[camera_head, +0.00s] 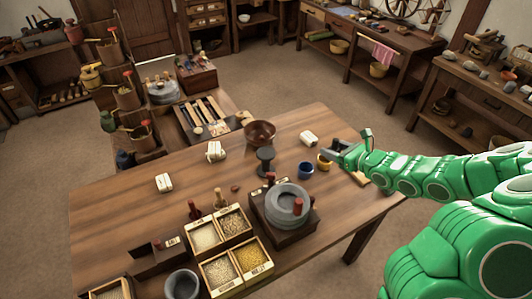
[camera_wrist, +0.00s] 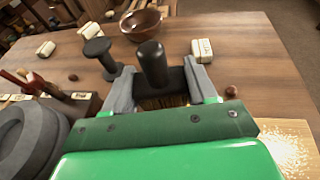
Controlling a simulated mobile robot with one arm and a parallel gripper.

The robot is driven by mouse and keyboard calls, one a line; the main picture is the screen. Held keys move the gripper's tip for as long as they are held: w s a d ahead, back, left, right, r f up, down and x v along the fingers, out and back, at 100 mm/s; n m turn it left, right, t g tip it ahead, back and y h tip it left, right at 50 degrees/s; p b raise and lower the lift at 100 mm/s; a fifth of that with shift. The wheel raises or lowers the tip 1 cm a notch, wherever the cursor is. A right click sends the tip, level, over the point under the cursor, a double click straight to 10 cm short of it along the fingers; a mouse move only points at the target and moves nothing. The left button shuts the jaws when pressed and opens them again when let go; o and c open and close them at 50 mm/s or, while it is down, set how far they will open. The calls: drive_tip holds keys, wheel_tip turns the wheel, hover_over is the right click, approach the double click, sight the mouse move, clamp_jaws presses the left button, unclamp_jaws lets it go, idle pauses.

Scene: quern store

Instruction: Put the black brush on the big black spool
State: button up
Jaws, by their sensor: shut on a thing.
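My gripper (camera_head: 345,152) is above the right end of the table in the head view. In the wrist view its grey fingers (camera_wrist: 160,85) are shut on the black brush (camera_wrist: 152,65), gripping its dark block. The brush's rounded handle points up and brown bristles show below the block. In the head view the brush is hard to tell from the fingers. The big black spool (camera_head: 265,160) stands upright on the table, left of my gripper, with a bare round top flange. It also shows in the wrist view (camera_wrist: 100,55), left of the brush and apart from it.
A brown bowl (camera_head: 259,134) is behind the spool, and a stone quern (camera_head: 288,203) is in front. White bundles (camera_head: 308,138) lie around. Grain boxes (camera_head: 252,258) fill the front.

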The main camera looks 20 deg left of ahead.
sight(266, 153)
drive_tip(key=s+a+r+n+g+y, duration=0.1)
drive_tip(key=a+r, duration=0.2)
drive_tip(key=a, duration=0.8)
drive_tip(key=s+a+r+n+g+y, duration=0.1)
drive_tip(key=a+r, duration=0.1)
drive_tip(key=a, duration=1)
drive_tip(key=shift+s+d+f, duration=0.1)
drive_tip(key=shift+f, duration=1.8)
drive_tip(key=shift+s+d+f, duration=0.1)
drive_tip(key=shift+f, duration=1.75)
drive_tip(key=shift+f, duration=0.15)
drive_tip(key=o, duration=1.1)
drive_tip(key=shift+c, duration=0.2)
drive_tip(key=shift+r, duration=0.2)
drive_tip(key=v, duration=1.2)
drive_tip(key=shift+w+r, duration=0.2)
drive_tip(key=shift+r, duration=0.05)
